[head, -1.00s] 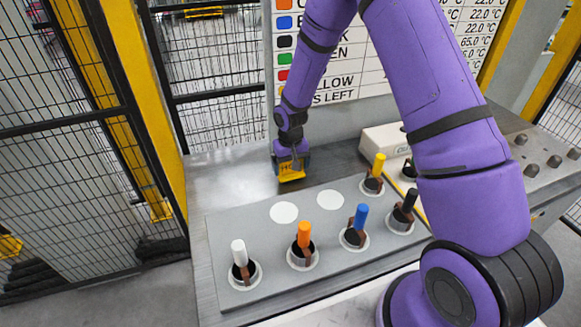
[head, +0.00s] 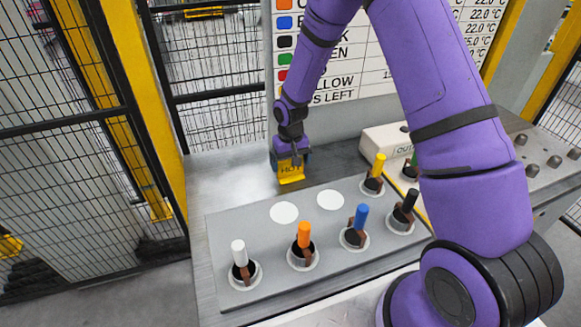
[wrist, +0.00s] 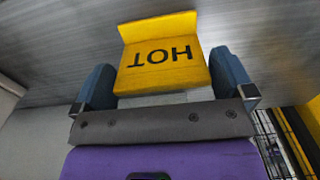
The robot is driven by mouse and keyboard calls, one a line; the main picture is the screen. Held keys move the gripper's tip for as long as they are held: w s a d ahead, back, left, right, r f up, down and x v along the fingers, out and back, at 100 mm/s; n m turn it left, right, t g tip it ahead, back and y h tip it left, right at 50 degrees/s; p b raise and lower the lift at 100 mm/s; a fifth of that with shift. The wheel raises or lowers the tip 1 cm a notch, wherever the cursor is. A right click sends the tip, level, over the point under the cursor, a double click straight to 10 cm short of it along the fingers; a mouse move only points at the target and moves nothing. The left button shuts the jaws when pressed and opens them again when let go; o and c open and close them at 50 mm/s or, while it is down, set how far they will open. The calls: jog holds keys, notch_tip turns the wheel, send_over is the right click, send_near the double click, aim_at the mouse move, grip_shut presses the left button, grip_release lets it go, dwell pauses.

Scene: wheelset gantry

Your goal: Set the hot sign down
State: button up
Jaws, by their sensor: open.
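The yellow hot sign (head: 291,172) stands on the metal bench top behind the grey panel in the head view. In the wrist view the sign (wrist: 160,54) shows its black letters HOT upside down, with its foot on the brushed metal. My gripper (head: 290,158) is at the sign's upper part. In the wrist view the two blue fingers of my gripper (wrist: 162,82) stand on either side of the sign, with a small gap visible at the left finger. Whether the right finger touches it is hard to tell.
A grey panel (head: 262,234) in front holds several sockets with coloured-handled tools, including white (head: 238,252), orange (head: 304,235), blue (head: 361,216) and yellow (head: 379,164). A pale box (head: 384,139) stands to the right. Bare bench (head: 225,178) lies left of the sign.

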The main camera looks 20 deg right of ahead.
notch_tip(320, 180, up, 10)
jog(key=shift+r, duration=0.2)
jog(key=s+d+r+t, duration=0.1)
jog(key=s+d+r, duration=0.1)
jog(key=s+r, duration=0.6)
jog(key=s+d+r+t, duration=0.2)
jog(key=s+r, duration=0.2)
jog(key=r, duration=0.8)
jog(key=s+d+r+t, duration=0.1)
jog(key=s+r, duration=0.3)
jog(key=s, duration=0.6)
jog(key=s+d+r+t, duration=0.1)
jog(key=s+r, duration=0.3)
jog(key=s, duration=0.7)
jog(key=shift+s+d+r, duration=0.2)
jog(key=shift+s+d, duration=0.1)
jog(key=shift+d, duration=0.15)
